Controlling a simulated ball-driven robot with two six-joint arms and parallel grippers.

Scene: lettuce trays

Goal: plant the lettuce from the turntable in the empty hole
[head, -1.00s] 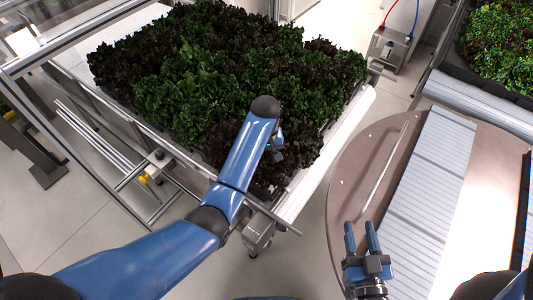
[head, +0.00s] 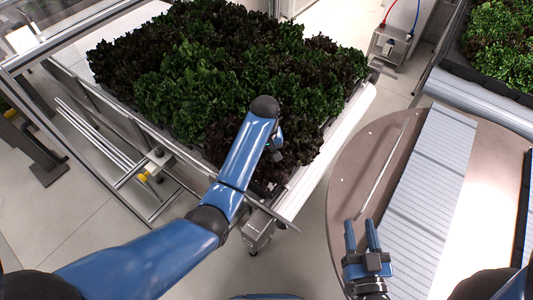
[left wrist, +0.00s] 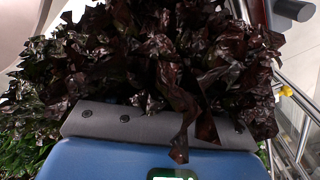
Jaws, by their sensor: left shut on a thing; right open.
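My left gripper (head: 278,148) is over the near right corner of the lettuce bed, mostly hidden behind its own blue arm and leaves. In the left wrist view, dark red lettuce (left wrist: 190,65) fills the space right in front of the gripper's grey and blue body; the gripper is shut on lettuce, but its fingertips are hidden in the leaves. The other lettuces (head: 215,85), dark red and green, form a dense bed. No empty hole shows. The turntable (head: 345,175) is a round brown plate at right, with no lettuce visible on it. My right gripper (head: 361,228) is open and empty over its near left part.
A white rail (head: 325,160) edges the lettuce bed. A metal frame (head: 110,155) stands at left. More green lettuce (head: 500,45) sits in a dark tray at far right.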

